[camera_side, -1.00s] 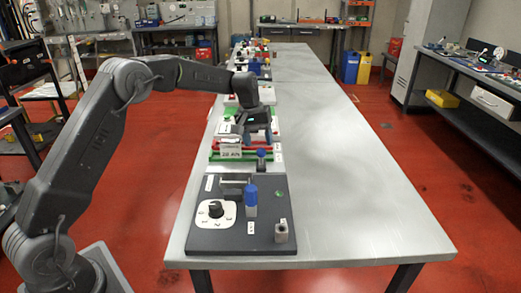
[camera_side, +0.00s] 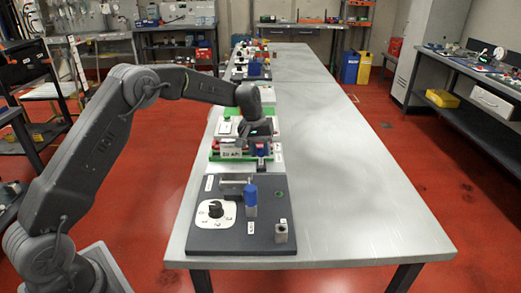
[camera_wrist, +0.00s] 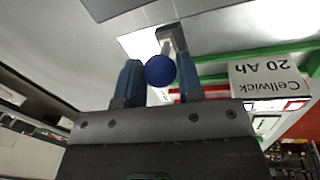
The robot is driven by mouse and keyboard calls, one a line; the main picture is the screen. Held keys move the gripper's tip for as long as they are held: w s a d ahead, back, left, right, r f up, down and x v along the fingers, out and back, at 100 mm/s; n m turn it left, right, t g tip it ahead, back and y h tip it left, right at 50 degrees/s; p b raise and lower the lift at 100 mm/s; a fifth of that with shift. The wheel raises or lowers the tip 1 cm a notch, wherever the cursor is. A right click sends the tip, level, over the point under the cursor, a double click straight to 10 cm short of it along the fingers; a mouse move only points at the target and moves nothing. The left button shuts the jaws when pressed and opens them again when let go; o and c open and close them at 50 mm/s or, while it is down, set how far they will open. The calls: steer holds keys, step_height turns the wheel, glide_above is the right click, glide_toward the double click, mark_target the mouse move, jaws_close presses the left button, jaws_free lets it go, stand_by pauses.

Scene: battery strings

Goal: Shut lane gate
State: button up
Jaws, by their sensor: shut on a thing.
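A round blue knob (camera_wrist: 160,71) sits between the two blue fingers of my gripper (camera_wrist: 158,84) in the wrist view. The fingers are shut on it from both sides. A grey metal piece (camera_wrist: 172,38) shows just beyond the knob; how it joins the knob or the lane gate is hard to tell. In the side view my gripper (camera_side: 259,147) is low at the near right end of the lane with green and red rails (camera_side: 225,158). My gripper hides much of that end there. A white "Cellwick 20 Ah" label block (camera_wrist: 268,80) stands beside the right finger, on the lane.
A dark panel (camera_side: 268,224) with a dial (camera_side: 215,209), a blue-topped post (camera_side: 251,200) and a small metal block (camera_side: 281,231) lies nearer on the table. The table's right side (camera_side: 350,170) is clear. More stations stand behind my gripper.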

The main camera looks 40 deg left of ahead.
jaws_close()
steer(key=shift+w+a+r, duration=0.1)
steer(key=shift+w+a, duration=1.65)
steer(key=shift+w, duration=0.05)
steer(key=shift+a, duration=0.1)
steer(key=o, duration=0.7)
jaws_free()
steer(key=shift+c, duration=0.2)
step_height(320, 180, up, 14)
steer(key=s+a, duration=0.1)
steer(key=a, duration=0.1)
steer(key=shift+s+f, duration=0.25)
